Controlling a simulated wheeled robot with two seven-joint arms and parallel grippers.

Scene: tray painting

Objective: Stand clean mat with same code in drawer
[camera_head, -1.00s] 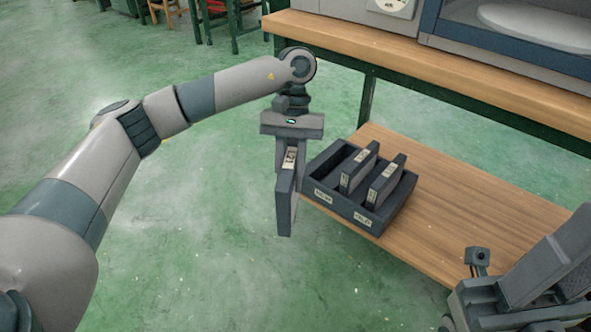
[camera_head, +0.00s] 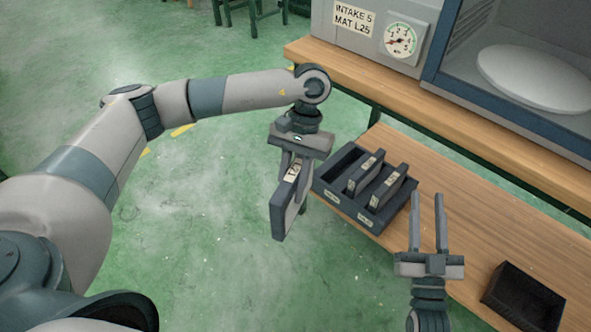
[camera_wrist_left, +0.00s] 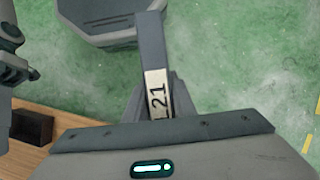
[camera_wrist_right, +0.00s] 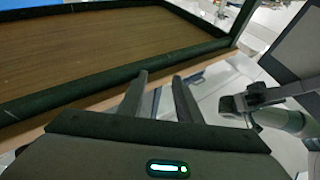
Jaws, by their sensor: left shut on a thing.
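A dark flat mat (camera_head: 285,208) with a pale label hangs tilted in my left gripper (camera_head: 293,165), which is shut on it. In the left wrist view the mat (camera_wrist_left: 149,48) shows a label whose visible part reads "21". The mat is apart from the slotted dark rack (camera_head: 325,190), to its left and over the floor. Two labelled mats stand in that rack, one further left (camera_head: 366,172) and one further right (camera_head: 389,188); their codes are too small to read. My right gripper (camera_head: 427,194) is open and empty, right of the rack. I see no clear drawer.
A sign (camera_head: 354,18) on a grey machine reads "INTAKE 5 MAT L25", beside a gauge (camera_head: 400,41). A glass-fronted cabinet holds a white disc (camera_head: 535,78). A black open box (camera_head: 522,297) sits on the lower wooden shelf (camera_head: 480,235), which has bare room behind it.

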